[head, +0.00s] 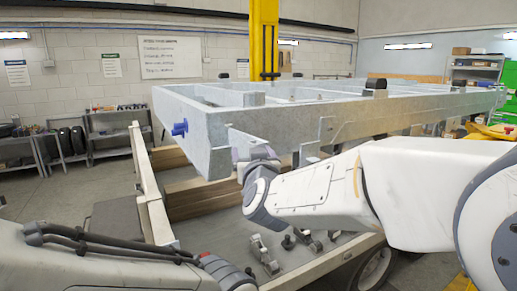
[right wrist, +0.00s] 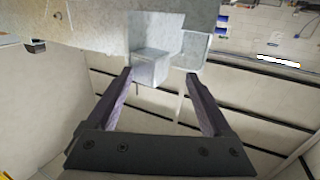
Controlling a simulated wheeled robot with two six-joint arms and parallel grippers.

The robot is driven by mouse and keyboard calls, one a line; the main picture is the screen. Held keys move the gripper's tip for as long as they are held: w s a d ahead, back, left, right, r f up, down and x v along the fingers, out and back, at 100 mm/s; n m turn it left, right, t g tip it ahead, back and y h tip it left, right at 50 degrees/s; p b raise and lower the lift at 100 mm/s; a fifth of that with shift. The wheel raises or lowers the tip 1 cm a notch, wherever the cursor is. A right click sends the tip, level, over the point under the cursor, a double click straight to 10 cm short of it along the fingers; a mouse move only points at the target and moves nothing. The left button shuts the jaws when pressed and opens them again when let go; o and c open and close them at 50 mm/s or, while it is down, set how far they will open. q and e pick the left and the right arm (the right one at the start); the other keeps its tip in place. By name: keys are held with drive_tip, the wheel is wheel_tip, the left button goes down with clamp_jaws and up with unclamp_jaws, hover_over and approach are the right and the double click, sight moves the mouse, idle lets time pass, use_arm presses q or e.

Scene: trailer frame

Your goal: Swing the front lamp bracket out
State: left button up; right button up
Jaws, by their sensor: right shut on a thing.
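The pale galvanised trailer frame (head: 205,150) spans the middle of the head view, with a blue fitting (head: 180,128) at its near left corner. The front lamp bracket (head: 240,138) is a grey metal plate on the frame's near side, partly covered by my right gripper (head: 250,157). In the right wrist view the bracket's boxy end (right wrist: 150,67) sits between the two fingers of the right gripper (right wrist: 158,77), which is shut on it. The bracket's exact angle to the frame is hard to tell. My left arm shows at the lower left; its gripper is out of view.
A second bracket (head: 318,138) hangs from the near rail, to the right. Wooden beams (head: 195,190) lie below the frame. Several metal fittings (head: 264,255) rest on the grey deck (head: 220,240) underneath. A yellow post (head: 263,40) stands behind.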

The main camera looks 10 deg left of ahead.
drive_tip(key=shift+s+a+f+p, duration=0.1)
drive_tip(key=shift+s+a+p, duration=0.2)
drive_tip(key=shift+s, duration=0.55)
drive_tip(key=shift+s+a+r+p, duration=0.1)
drive_tip(key=shift+s+a+p, duration=0.2)
drive_tip(key=shift+s, duration=0.5)
drive_tip(key=shift+s+a+f+p, duration=0.15)
drive_tip(key=shift+s+a, duration=0.25)
drive_tip(key=shift+s, duration=0.45)
drive_tip(key=s+d+r+p, duration=0.4)
drive_tip(key=d+r, duration=0.6)
drive_tip(key=r, duration=0.1)
drive_tip(key=shift+s+d, duration=0.3)
drive_tip(key=shift+d, duration=0.1)
